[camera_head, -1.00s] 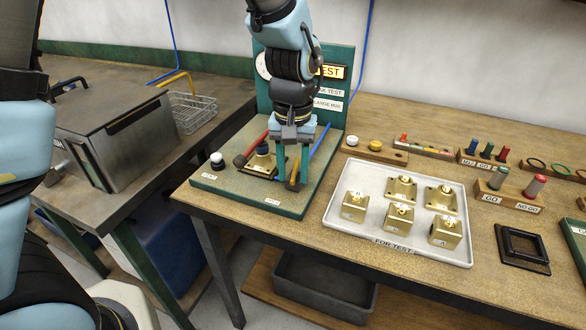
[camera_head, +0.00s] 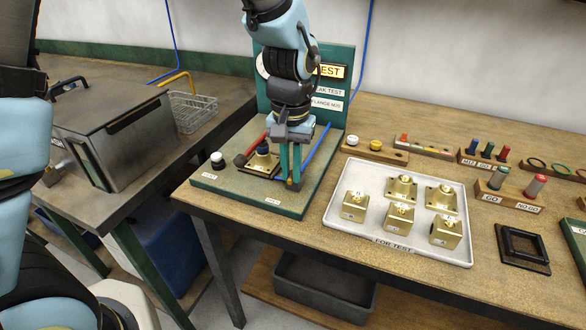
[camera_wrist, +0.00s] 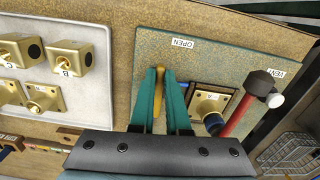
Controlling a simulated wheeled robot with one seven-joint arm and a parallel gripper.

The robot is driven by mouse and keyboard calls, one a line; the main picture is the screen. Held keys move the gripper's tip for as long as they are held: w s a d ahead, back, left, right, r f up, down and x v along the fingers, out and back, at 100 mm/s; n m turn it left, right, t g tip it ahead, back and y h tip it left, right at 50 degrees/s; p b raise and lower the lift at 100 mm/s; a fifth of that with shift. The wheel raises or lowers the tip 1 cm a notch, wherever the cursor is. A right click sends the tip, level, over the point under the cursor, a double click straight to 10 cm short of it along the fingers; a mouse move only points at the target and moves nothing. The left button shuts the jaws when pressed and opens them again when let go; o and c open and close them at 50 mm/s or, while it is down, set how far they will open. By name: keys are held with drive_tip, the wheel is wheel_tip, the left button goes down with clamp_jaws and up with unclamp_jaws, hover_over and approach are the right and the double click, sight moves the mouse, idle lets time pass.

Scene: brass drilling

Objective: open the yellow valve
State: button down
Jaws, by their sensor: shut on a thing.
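The yellow valve lever (camera_wrist: 157,92) shows between the green fingers of my gripper (camera_wrist: 160,88) in the wrist view. My gripper (camera_head: 291,183) is shut on it over the green test board (camera_head: 235,190). In the head view the fingers hide nearly all of the lever. The OPEN label (camera_wrist: 182,43) lies on the board just beyond the fingertips; it also shows in the head view (camera_head: 272,200), left of the fingertips.
A brass block (camera_wrist: 208,103) sits in the fixture beside my fingers, near a red-handled part (camera_wrist: 245,108). A white tray (camera_head: 345,228) of several brass blocks stands right of the board. The VENT label (camera_head: 202,175) is at the board's left.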

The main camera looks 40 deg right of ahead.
sight(290, 175)
drive_tip(key=shift+w+m, duration=0.15)
drive_tip(key=shift+m, duration=0.35)
drive_tip(key=c, duration=0.9)
unclamp_jaws()
drive_tip(key=shift+r, duration=0.1)
wheel_tip(290, 175, up, 11)
drive_tip(key=b, duration=0.2)
drive_tip(key=shift+f, duration=0.2)
